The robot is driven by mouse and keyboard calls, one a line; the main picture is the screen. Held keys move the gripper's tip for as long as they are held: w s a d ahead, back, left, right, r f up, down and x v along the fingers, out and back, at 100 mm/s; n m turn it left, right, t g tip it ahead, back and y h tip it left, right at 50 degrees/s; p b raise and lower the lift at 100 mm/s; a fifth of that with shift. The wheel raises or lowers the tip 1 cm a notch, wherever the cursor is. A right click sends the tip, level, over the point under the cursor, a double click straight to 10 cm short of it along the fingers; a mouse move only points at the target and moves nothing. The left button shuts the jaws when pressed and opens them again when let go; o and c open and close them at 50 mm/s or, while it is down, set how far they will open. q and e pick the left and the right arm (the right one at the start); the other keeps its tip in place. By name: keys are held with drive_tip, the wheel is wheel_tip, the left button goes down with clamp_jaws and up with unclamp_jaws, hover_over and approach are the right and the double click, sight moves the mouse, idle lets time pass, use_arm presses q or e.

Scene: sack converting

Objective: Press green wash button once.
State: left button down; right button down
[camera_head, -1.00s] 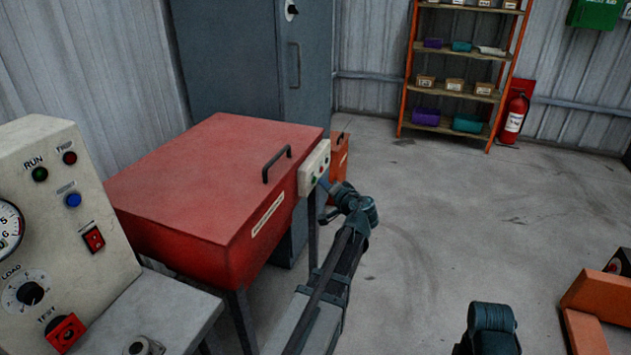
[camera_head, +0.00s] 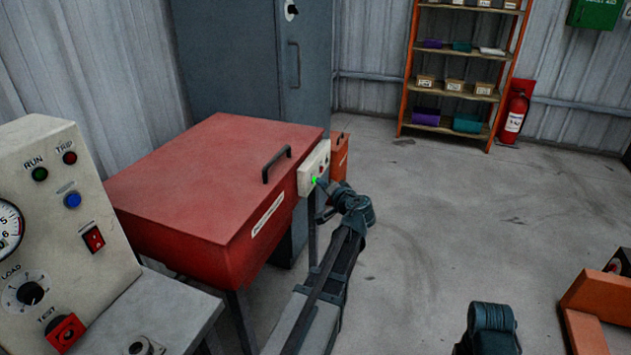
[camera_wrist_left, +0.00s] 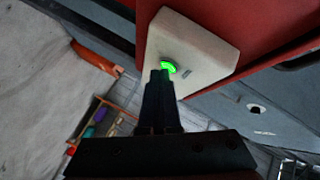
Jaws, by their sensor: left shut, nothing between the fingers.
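The green wash button (camera_head: 314,180) is on the cream control box (camera_head: 309,169) at the right side of the red lidded washer (camera_head: 210,185). It glows bright green. In the left wrist view the lit button (camera_wrist_left: 168,67) sits on the cream box (camera_wrist_left: 190,45). My left gripper (camera_wrist_left: 160,75) is shut and empty, with its tips at the button's lower edge, covering part of it. I cannot tell if they touch it. In the head view the left gripper (camera_head: 321,188) is at the box. My right gripper is not in view; only part of that arm shows at bottom right.
A cream console (camera_head: 70,215) with other buttons and a gauge stands at left. A grey cabinet (camera_head: 245,60) is behind the washer. A shelf rack (camera_head: 460,70) and fire extinguisher (camera_head: 515,115) stand at the back. The floor at right centre is clear.

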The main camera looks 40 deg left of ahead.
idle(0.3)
use_arm(q)
drive_tip(key=shift+w+d, duration=0.15)
drive_tip(key=shift+d, duration=0.65)
drive_tip(key=shift+d, duration=0.1)
drive_tip(key=d, duration=0.2)
drive_tip(key=w+d, duration=0.1)
drive_tip(key=d, duration=0.1)
drive_tip(key=shift+w+d, duration=0.1)
drive_tip(key=shift+d, duration=0.25)
idle(0.5)
drive_tip(key=s+d+r+m+g+h+p, duration=0.1)
drive_tip(key=s+d+h+p, duration=0.3)
drive_tip(key=s+d+p, duration=0.4)
drive_tip(key=s+d+r+m+g+h+p, duration=0.1)
drive_tip(key=s+d+r+g+h+p, duration=0.3)
drive_tip(key=s+d+p, duration=0.4)
drive_tip(key=s+d+r+m+g+h+p, duration=0.2)
drive_tip(key=s+d+p, duration=0.6)
drive_tip(key=d, duration=1)
drive_tip(key=s+g+h, duration=0.1)
drive_tip(key=s+h, duration=0.1)
drive_tip(key=shift+s+d+r+p, duration=0.35)
drive_tip(key=shift+d+r, duration=0.05)
